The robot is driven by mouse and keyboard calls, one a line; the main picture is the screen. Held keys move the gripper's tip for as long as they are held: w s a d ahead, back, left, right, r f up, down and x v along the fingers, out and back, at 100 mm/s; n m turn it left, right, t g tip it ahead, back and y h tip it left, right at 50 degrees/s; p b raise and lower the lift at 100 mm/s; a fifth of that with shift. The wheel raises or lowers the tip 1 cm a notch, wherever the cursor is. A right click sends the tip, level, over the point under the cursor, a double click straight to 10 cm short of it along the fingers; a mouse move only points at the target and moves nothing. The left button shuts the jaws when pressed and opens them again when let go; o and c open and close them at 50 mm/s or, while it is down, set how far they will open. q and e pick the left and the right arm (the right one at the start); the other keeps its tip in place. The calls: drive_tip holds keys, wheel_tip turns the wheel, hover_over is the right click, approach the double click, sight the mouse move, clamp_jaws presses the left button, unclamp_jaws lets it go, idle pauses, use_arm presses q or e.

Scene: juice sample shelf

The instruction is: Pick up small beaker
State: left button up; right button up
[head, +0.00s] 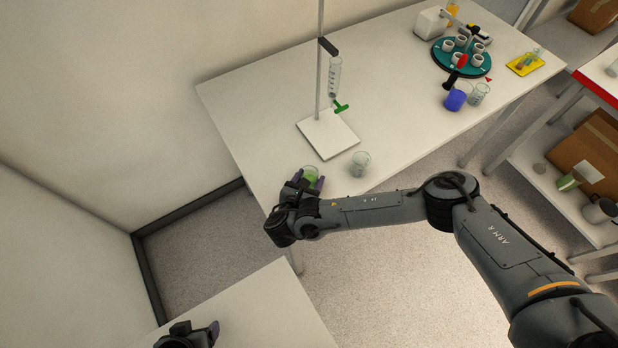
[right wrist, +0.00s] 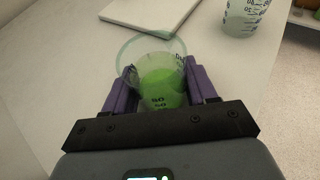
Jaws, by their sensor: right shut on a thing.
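A small clear beaker with green liquid (right wrist: 162,88) is between the two purple fingers of my right gripper (right wrist: 160,92) in the right wrist view. The fingers are shut on its sides. In the head view this beaker (head: 310,173) shows at the front left edge of the white table, partly hidden by my right gripper (head: 306,183). I cannot tell whether its base touches the table. A second beaker (head: 360,163) with pale contents stands upright to its right; it also shows in the right wrist view (right wrist: 243,18). My left gripper (head: 200,335) is at the bottom edge, and its fingers are not clear.
A stand with a white base (head: 328,134) and a burette (head: 334,76) is behind the beakers. A teal round rack (head: 461,58), a blue cup (head: 455,100) and another beaker (head: 479,94) are at the back right. The table's middle is clear.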

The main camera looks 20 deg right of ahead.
sight(311, 172)
drive_tip(key=shift+r, duration=0.1)
use_arm(q)
drive_tip(key=shift+r, duration=0.1)
use_arm(e)
drive_tip(key=shift+r, duration=0.45)
use_arm(q)
drive_tip(key=shift+a+r+p, duration=0.15)
drive_tip(key=shift+r+p, duration=0.05)
drive_tip(key=shift+p, duration=0.1)
use_arm(e)
wheel_tip(311, 172, up, 3)
drive_tip(key=shift+s+d+r, duration=0.1)
drive_tip(key=shift+r, duration=0.1)
use_arm(q)
drive_tip(key=shift+r+p, duration=0.5)
drive_tip(key=shift+p, duration=0.05)
drive_tip(key=shift+r+p, duration=0.85)
wheel_tip(311, 172, up, 2)
drive_tip(key=shift+r+p, duration=0.15)
drive_tip(key=shift+p, duration=0.95)
wheel_tip(311, 172, up, 4)
drive_tip(key=p, duration=0.4)
use_arm(e)
drive_tip(key=s+d+r, duration=0.6)
drive_tip(key=s+r, duration=0.3)
drive_tip(key=r, duration=0.2)
drive_tip(key=shift+d+r, duration=0.25)
drive_tip(key=shift+d, duration=0.1)
drive_tip(key=shift+s, duration=0.1)
